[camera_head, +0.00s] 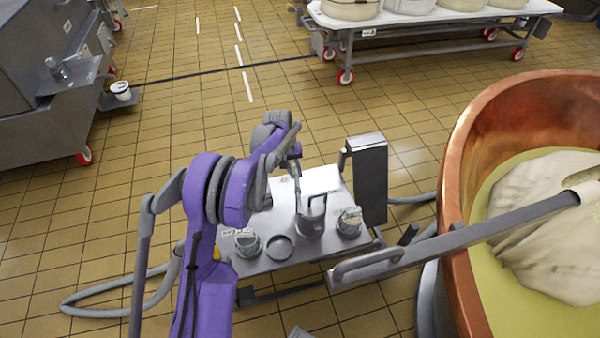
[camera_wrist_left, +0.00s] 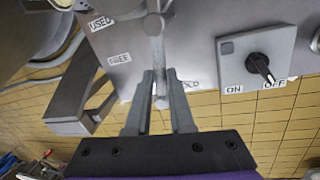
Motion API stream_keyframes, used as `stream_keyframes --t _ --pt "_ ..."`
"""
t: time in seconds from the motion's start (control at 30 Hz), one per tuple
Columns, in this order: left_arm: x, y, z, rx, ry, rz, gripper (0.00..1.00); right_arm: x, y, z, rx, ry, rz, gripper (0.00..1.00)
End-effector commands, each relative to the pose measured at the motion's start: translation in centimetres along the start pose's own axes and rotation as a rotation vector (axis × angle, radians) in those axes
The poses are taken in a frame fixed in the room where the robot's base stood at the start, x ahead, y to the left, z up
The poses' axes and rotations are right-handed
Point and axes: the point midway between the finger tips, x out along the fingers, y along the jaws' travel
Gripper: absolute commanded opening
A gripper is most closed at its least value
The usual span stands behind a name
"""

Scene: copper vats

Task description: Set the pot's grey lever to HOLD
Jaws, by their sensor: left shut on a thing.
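In the left wrist view my left gripper (camera_wrist_left: 161,76) is shut on the grey lever (camera_wrist_left: 158,52), whose end is between the fingers. The lever lies between the FREE label (camera_wrist_left: 120,59) and a label reading "OLD", its first letter hidden by the right finger. In the head view my purple left arm reaches over a small grey table (camera_head: 262,262). A grey pot (camera_head: 310,222) stands on it, below the gripper's end of the arm. The fingers are too small there to make out well. My right gripper is not in view.
A switch box (camera_wrist_left: 257,58) with ON and OFF marks is right of the lever. Two knobbed units (camera_head: 247,243) (camera_head: 349,222) flank the pot. A copper vat (camera_head: 458,200) stands at right, with a long grey bar (camera_head: 460,240) over its rim.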

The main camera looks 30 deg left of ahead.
Motion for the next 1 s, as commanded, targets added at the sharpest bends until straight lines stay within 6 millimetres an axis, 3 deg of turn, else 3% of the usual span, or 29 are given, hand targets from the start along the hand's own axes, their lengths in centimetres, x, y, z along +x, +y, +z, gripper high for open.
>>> stream_keyframes --t 0.4,0.97,1.0 --pt "-0.2 -1.2 0.2 -0.193 0.038 -0.001 0.00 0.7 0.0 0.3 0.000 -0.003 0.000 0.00" --pt "-0.3 -1.4 0.3 -0.223 0.044 -0.002 0.00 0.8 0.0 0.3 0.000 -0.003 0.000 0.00" --pt "-0.3 -1.4 0.3 -0.223 0.044 -0.002 0.24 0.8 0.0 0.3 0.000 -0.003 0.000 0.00"
